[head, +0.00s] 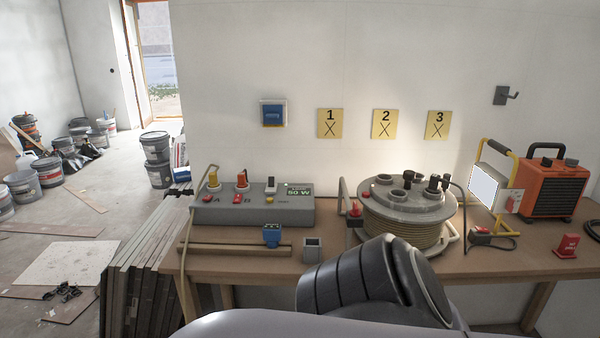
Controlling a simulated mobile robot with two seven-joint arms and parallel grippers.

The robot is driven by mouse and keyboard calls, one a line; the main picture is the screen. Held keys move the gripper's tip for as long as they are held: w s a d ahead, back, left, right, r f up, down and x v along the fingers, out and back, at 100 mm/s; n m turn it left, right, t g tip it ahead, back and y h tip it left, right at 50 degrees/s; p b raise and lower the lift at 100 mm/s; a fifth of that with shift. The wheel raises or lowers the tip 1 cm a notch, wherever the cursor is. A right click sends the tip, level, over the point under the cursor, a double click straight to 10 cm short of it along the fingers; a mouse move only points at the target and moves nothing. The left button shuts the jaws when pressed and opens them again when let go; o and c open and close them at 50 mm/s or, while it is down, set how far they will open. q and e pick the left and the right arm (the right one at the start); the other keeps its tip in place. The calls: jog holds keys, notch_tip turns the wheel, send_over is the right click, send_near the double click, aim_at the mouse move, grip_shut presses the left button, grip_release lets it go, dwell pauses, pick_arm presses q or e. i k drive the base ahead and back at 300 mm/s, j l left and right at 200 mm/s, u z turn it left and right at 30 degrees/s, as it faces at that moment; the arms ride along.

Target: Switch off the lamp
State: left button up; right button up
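The lamp (484,186) is a work light with a yellow frame and a dark handle. It stands at the right part of the bench, and its square panel is bright white. The wall beside it looks lit. A grey box with a red outlet or switch part (513,201) sits on its right side. A small dark block with a red top (480,232) lies in front of it, next to a dark cable. Neither of my grippers shows; only a dark grey arm link of mine is in the foreground, hiding part of the bench's front.
A cable reel (408,204) with several dark plugs stands left of the lamp. An orange heater (552,190) is close at the lamp's right. A red block (567,246) stands near the bench's front right.

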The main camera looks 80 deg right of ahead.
aim_at(481, 229)
jog(key=z, duration=3.7)
